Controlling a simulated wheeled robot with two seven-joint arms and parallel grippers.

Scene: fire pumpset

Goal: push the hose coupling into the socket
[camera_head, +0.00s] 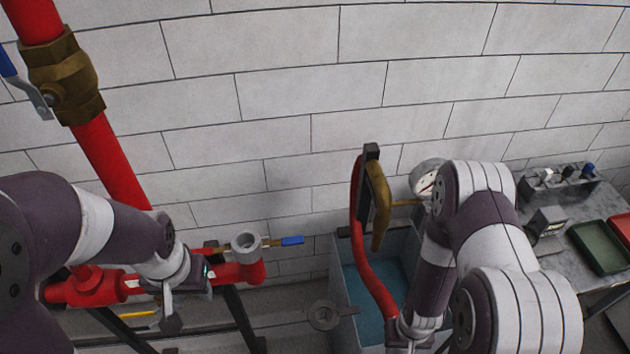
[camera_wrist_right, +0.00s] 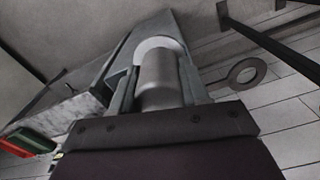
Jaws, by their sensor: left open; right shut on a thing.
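The socket (camera_head: 246,243) appears to be the grey ring facing up on the red elbow pipe, left of centre in the head view. The red hose (camera_head: 372,275) hangs from a wall holder and runs down to my right wrist. In the right wrist view my right gripper (camera_wrist_right: 158,78) is shut on the hose coupling (camera_wrist_right: 160,72), a light grey cylinder. In the head view the coupling is hidden, and it is apart from the socket. My left gripper (camera_head: 168,308) is open beside the red pipework, left of the socket; its fingers are partly hidden.
A blue-handled valve lever (camera_head: 291,241) sticks out right of the socket. A grey ring with a handle (camera_head: 323,315) lies low between the pipework and a blue-lined bin (camera_head: 345,300). A bench (camera_head: 555,190) with green and red trays stands right. A block wall closes the back.

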